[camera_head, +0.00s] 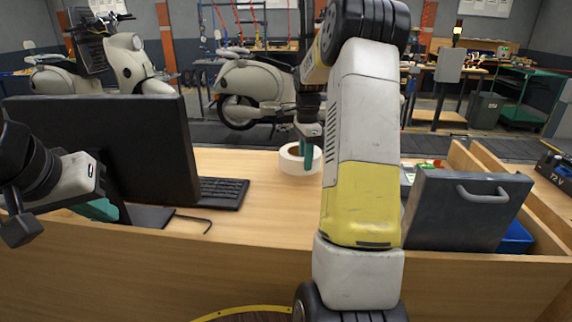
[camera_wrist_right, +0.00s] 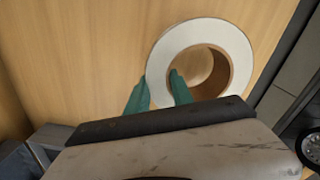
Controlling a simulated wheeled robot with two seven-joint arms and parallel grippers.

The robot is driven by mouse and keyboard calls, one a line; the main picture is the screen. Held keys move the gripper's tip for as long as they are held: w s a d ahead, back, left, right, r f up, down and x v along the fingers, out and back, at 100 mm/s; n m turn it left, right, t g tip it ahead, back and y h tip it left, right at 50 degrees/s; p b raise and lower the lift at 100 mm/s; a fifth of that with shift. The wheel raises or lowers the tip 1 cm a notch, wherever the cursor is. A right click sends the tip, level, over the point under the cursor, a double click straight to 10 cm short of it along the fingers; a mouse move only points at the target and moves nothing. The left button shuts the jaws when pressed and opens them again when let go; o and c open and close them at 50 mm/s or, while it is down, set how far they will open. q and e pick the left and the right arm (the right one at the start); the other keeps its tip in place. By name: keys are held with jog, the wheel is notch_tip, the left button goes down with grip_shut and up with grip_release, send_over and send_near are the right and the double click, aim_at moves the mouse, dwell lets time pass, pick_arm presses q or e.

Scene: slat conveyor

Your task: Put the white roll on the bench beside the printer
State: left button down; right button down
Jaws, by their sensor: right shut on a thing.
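The white roll (camera_head: 287,164) is a ring with a brown core, lying flat at the far part of the wooden bench (camera_head: 255,212). My right gripper (camera_head: 307,150) is shut on its wall; in the right wrist view one teal finger is inside the core and the other outside the roll (camera_wrist_right: 236,42). I cannot tell whether the roll touches the bench top. My left gripper (camera_head: 97,209) is at the lower left, mostly hidden by its arm; its opening does not show. I cannot make out a printer for sure.
A black monitor (camera_head: 100,140) and keyboard (camera_head: 222,192) stand left of the roll. A dark grey case with a handle (camera_head: 455,222) and a blue bin (camera_head: 515,238) are at the right. Bare bench top lies between keyboard and my right arm.

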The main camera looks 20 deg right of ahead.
jog(key=shift+w+a+f, duration=0.1)
jog(key=shift+w+a, duration=0.1)
jog(key=shift+w, duration=0.45)
jog(key=shift+f, duration=1.65)
jog(key=shift+f, duration=0.2)
jog(key=c, duration=1.1)
grip_release()
